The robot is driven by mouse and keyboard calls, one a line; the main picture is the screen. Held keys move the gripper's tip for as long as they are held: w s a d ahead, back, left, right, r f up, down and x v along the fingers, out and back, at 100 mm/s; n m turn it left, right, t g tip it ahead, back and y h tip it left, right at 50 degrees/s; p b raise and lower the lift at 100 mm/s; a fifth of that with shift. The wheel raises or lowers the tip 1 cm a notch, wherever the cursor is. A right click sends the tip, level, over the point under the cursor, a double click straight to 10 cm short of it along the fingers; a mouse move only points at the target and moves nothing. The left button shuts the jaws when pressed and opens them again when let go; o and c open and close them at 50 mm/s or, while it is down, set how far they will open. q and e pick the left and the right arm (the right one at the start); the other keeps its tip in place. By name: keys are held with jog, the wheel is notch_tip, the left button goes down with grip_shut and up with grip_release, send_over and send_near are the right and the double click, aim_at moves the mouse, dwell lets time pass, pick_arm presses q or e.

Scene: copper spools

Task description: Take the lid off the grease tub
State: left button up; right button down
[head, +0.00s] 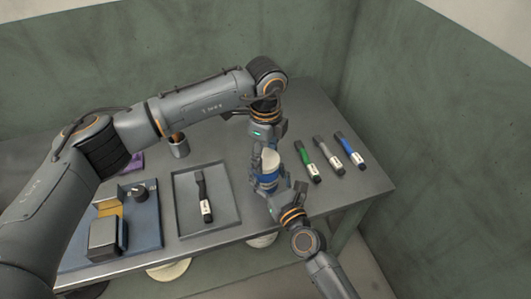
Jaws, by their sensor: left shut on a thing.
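The grease tub (267,180) has a blue body with a white lid (270,160) at its top, toward the right part of the table. My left gripper (263,155) reaches down from above and is shut on the lid. The lid looks close against the blue body; I cannot tell if there is a gap. My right gripper (270,189) comes from the front, low at the tub's body. Its fingers partly overlap the tub, and whether they are closed on it is not clear.
Green (306,160), black (328,158) and blue (350,151) markers lie right of the tub. A grey tray (182,222) with a black marker (203,197) lies left.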

aim_at(265, 158)
pick_arm(q)
jog(key=shift+r, duration=0.25)
dwell(0.4)
jog(key=shift+r, duration=0.9)
jog(key=shift+r, duration=2)
pick_arm(e)
jog(key=shift+c, duration=1.5)
grip_release()
jog(key=v, duration=1.2)
